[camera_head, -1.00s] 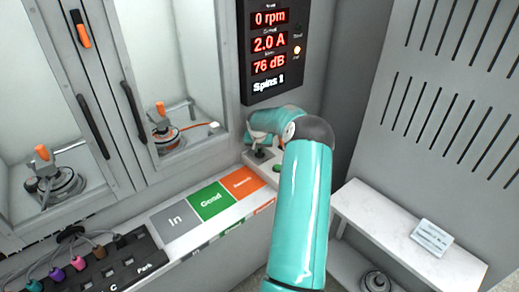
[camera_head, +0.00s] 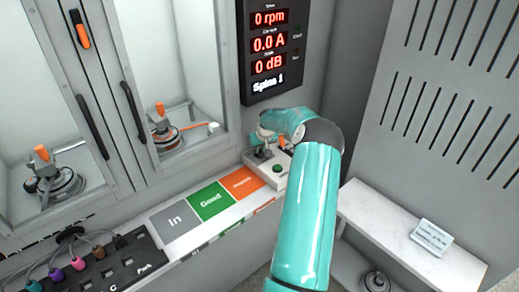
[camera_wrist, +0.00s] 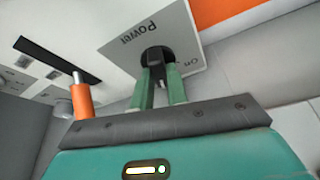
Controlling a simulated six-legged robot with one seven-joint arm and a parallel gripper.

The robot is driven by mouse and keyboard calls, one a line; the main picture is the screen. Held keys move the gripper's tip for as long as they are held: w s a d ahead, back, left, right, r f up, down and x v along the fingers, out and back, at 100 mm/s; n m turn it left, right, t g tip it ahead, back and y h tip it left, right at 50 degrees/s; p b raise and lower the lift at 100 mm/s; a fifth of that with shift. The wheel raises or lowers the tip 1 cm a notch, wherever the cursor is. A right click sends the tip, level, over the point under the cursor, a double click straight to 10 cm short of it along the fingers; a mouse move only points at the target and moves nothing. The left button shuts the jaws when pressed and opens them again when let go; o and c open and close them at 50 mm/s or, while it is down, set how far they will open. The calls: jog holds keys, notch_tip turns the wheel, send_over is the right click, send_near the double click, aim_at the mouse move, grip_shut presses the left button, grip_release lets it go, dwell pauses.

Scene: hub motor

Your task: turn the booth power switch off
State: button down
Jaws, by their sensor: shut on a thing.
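The booth power switch (camera_wrist: 157,54) is a black knob on a light plate marked "Power", with "On" lettering beside it in the wrist view. My gripper (camera_wrist: 161,78) has its two green fingers shut on this knob. In the head view my gripper (camera_head: 262,140) is at the control box (camera_head: 281,168) below the display, and my arm partly hides it. The display (camera_head: 268,45) reads 0 rpm, 0.0 A and 0 dB, with "Spins 1" below, and its indicator lamp looks dark.
An orange-handled lever (camera_wrist: 81,100) stands close beside my gripper. Left of the box is a strip with grey, green (camera_head: 211,201) and orange fields. Two glazed booths with motors stand behind. A white shelf (camera_head: 393,232) with a small card is at right.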

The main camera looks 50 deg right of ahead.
jog(key=n+y, duration=0.1)
jog(key=n, duration=0.2)
jog(key=n+y, duration=0.1)
jog(key=n, duration=0.2)
jog(key=shift+d+t+y, duration=0.15)
jog(key=shift+t+y, duration=0.15)
jog(key=n+y, duration=0.1)
jog(key=n, duration=0.2)
jog(key=n+y, duration=0.1)
jog(key=n, duration=0.2)
jog(key=shift+d+g, duration=0.15)
jog(key=shift+g, duration=0.25)
jog(key=c, duration=1.4)
grip_release()
jog(key=v, duration=1.3)
jog(key=shift+s+d+r, duration=0.1)
jog(key=shift+s+r, duration=0.05)
jog(key=shift+r, duration=0.2)
